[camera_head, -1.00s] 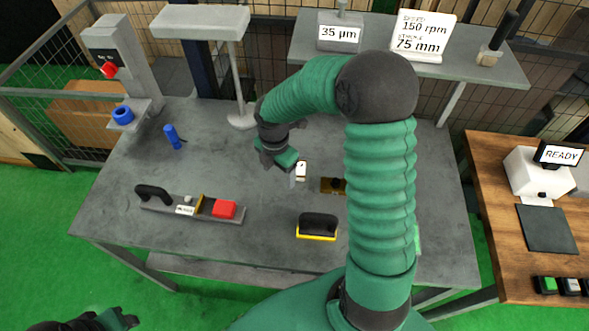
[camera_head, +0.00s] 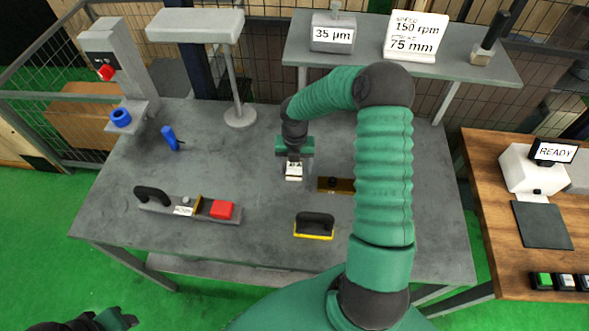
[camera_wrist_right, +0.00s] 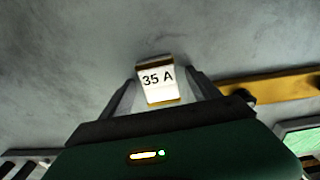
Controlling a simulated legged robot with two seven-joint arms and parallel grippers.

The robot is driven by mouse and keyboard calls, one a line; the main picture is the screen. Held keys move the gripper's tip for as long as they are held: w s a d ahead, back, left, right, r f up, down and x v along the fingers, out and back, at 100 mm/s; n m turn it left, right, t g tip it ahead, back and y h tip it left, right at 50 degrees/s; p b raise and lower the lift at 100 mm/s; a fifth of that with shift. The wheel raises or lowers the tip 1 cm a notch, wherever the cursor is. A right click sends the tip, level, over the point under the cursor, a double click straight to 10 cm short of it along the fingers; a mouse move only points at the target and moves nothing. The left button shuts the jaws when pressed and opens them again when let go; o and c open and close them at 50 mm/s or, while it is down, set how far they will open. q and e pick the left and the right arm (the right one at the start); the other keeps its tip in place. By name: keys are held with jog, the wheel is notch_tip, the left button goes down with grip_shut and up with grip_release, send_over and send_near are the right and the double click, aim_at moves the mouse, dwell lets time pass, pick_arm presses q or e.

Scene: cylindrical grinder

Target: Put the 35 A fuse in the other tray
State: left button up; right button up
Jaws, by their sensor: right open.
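The 35 A fuse (camera_head: 293,172) is a small white block with brownish ends, lying on the grey table near its middle. In the right wrist view the fuse (camera_wrist_right: 158,82) shows its "35 A" label upright. My right gripper (camera_head: 294,161) is open just above and behind it. In the right wrist view its two dark fingers stand on either side of the fuse, apart from it. My left gripper (camera_head: 118,320) shows only partly at the bottom left, away from the table, and its jaws are unclear. I cannot make out a tray for certain.
A brass bar (camera_head: 335,185) with a black knob lies right of the fuse, partly behind my right arm. A yellow-edged black handle (camera_head: 314,226) stands in front. A grey fixture with a red block (camera_head: 221,210) lies left. The table left of the fuse is clear.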

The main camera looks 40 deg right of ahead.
grip_shut()
dwell(0.3)
jog(key=shift+r, duration=0.1)
